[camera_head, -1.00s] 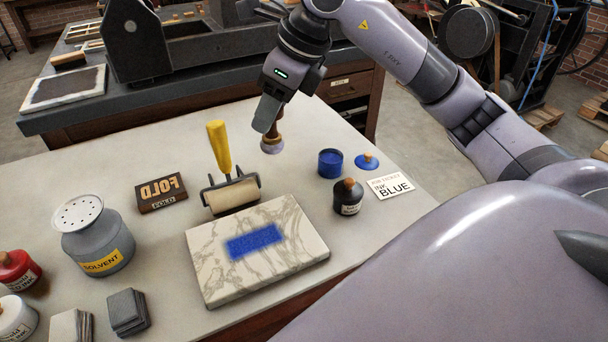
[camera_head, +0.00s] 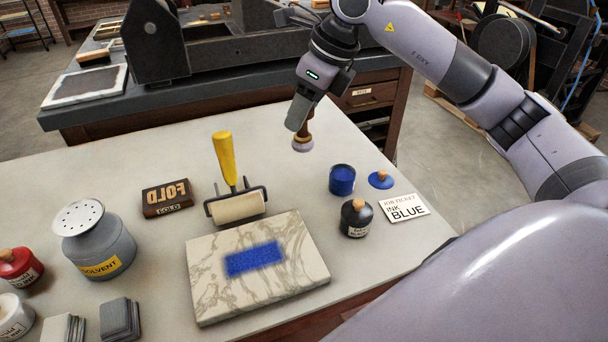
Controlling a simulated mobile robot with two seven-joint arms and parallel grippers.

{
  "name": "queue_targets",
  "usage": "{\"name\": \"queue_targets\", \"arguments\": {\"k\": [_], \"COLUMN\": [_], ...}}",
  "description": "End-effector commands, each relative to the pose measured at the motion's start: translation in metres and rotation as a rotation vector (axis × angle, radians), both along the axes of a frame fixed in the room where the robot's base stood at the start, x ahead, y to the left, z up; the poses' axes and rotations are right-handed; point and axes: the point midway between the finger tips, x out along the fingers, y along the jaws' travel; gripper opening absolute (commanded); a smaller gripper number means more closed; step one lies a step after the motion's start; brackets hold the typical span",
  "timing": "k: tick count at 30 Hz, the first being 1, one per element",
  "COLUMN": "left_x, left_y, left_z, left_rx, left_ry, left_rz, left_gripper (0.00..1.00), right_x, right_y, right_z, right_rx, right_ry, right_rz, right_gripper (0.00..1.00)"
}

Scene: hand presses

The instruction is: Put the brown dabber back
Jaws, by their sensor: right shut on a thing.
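My right gripper (camera_head: 303,122) is shut on the brown dabber (camera_head: 303,142), which has a brown wooden handle and a pale rounded pad pointing down. It holds the dabber upright above the far part of the pale table, clear of other things. An open blue ink tin (camera_head: 342,181) stands in front and to the right of it. The tin's blue lid (camera_head: 380,180) with a brown knob lies beside it on the right. My left gripper is out of view.
A marble slab (camera_head: 215,297) with a blue ink patch lies at the front. A yellow-handled roller (camera_head: 226,160) stands behind it.

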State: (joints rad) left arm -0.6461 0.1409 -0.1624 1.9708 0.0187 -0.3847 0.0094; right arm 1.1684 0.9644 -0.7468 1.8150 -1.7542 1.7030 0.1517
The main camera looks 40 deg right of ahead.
Motion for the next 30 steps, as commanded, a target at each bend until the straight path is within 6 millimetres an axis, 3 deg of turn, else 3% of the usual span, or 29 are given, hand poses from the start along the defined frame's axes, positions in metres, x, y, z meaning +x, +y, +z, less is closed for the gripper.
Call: {"name": "queue_targets", "arguments": {"k": [3,9,14,22,30], "left_x": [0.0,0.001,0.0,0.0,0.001], "left_y": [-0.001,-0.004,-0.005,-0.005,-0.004], "left_z": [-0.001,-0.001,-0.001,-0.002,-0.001], "left_rx": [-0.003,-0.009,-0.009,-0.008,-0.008], "left_ry": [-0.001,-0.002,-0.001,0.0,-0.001], "left_rz": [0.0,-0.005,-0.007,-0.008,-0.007], "left_gripper": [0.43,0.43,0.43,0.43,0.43], "right_x": [-0.001,-0.001,0.0,0.0,0.0], "right_y": [-0.001,-0.001,0.0,0.0,0.0], "right_z": [-0.035,-0.076,-0.089,-0.126,-0.131], "right_rx": [-0.001,0.001,0.001,0.001,0.0], "right_ry": [0.004,0.0,-0.002,-0.001,-0.004], "right_rz": [-0.001,-0.002,-0.001,-0.001,-0.001], "right_gripper": [0.11,0.11,0.11,0.11,0.11]}}
